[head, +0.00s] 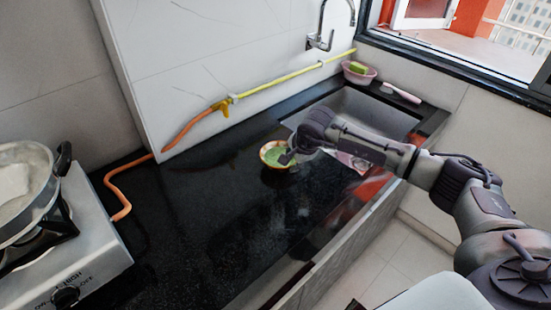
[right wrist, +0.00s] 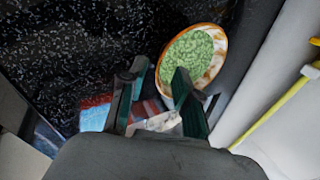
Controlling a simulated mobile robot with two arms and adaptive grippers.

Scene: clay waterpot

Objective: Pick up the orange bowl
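The orange bowl (head: 264,153) is small and shallow, with an orange-and-white rim and a speckled green inside. It is on the black countertop, left of the sink. My right gripper (head: 290,159) is at the bowl's right edge in the head view. In the right wrist view, the bowl (right wrist: 197,48) is up and right of centre. There the right gripper (right wrist: 158,84) has its two fingers apart with no object held between them. The right finger overlaps the bowl's near rim; I cannot tell whether it touches. My left gripper is not in view.
The sink (head: 372,107) lies behind my right arm. A pink dish (head: 350,76) with a green item and a pale pink brush (head: 401,93) are at the back. A gas stove (head: 92,238) with a pan (head: 42,208) is at left. Black countertop (head: 190,225) in front is clear.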

